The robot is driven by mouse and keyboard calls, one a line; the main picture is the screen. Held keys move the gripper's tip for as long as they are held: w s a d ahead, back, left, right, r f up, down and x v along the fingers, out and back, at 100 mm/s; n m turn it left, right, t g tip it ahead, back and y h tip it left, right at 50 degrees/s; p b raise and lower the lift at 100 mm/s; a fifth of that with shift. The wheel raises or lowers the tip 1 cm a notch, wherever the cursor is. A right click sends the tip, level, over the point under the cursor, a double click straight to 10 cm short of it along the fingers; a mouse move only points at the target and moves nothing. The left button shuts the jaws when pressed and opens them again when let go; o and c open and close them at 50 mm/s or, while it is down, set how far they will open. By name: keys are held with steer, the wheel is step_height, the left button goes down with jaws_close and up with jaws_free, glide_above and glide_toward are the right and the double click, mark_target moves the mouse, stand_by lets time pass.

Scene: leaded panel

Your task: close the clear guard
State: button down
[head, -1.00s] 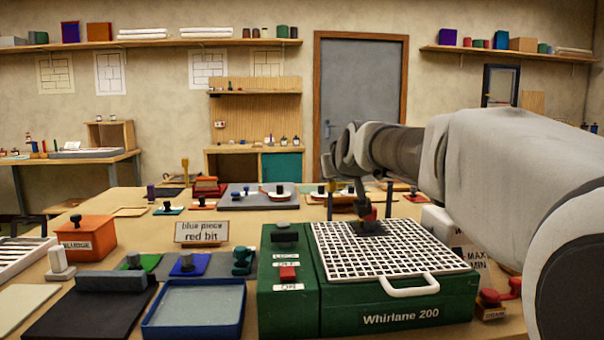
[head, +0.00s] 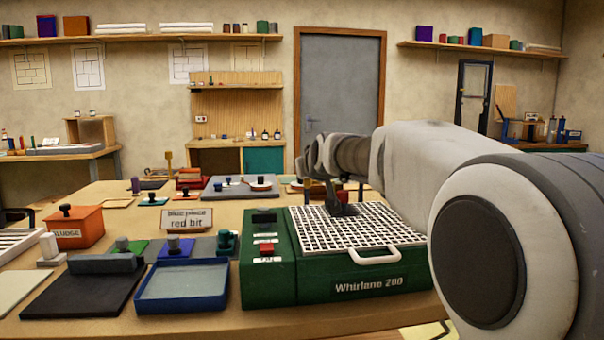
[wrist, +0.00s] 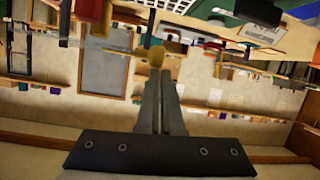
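The green Whirlane 200 machine (head: 365,287) stands at the front of the bench, with a white grid (head: 375,230) and a white front handle (head: 374,257) on top. I cannot clearly make out the clear guard's panel. Thin dark uprights stand behind the grid, partly hidden by my arm. My gripper (head: 342,208) is low over the grid's back left part; contact cannot be told. In the wrist view, the dark fingers of my gripper (wrist: 160,78) lie close together with no object visible between them. A yellow-brown knob (wrist: 156,56) shows just past their tips.
A blue tray (head: 182,300), a dark board (head: 85,290) and an orange box (head: 77,226) lie left of the machine. A "red bit" sign (head: 187,219) stands behind the tray. My arm covers the right side of the bench.

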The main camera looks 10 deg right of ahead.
steer(key=shift+d+f+g, duration=0.2)
steer(key=shift+f+g, duration=0.1)
steer(key=shift+f, duration=0.85)
step_height(320, 180, up, 6)
steer(key=p, duration=0.4)
steer(key=s+f+m+g+b, duration=0.1)
steer(key=s+f+g, duration=0.2)
steer(key=s+f, duration=0.8)
steer(key=s+f+g+b, duration=0.15)
steer(key=s+f, duration=0.35)
steer(key=s, duration=1.2)
steer(key=s+f+m+g+b, duration=0.1)
steer(key=s+f+g, duration=0.2)
steer(key=s+f, duration=0.85)
step_height(320, 180, up, 28)
steer(key=s+p, duration=0.2)
steer(key=p, duration=2.1)
steer(key=shift+s+d+h+p, duration=0.2)
steer(key=shift+d+h+p, duration=0.15)
steer(key=shift+h+p, duration=0.05)
